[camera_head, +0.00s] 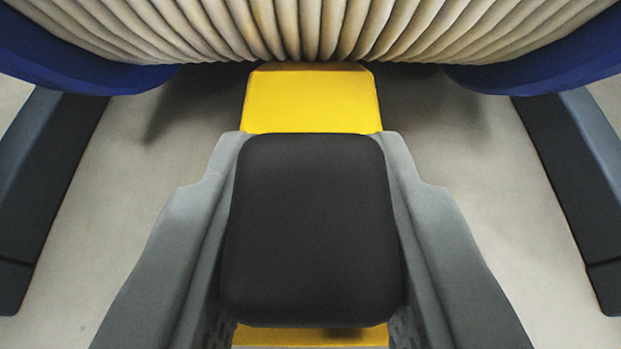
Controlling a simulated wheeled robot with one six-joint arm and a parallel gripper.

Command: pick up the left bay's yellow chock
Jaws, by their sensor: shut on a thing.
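The yellow chock (312,98) is in the middle of the head camera view, in front of a large reel. A black block (312,230) sits over its middle, and a strip of yellow shows again at the bottom edge. My gripper (312,160) has its two grey fingers along the left and right sides of the black block, shut on the chock. The chock's far end reaches close under the reel; I cannot tell whether they touch. I cannot tell whether its underside rests on the floor.
The reel (330,25), wound with cream rope or cable, fills the top. Its blue flanges (75,60) are at both sides. Dark rails (45,190) (575,180) run along the left and right. Pale bare floor (150,180) lies between them and my gripper.

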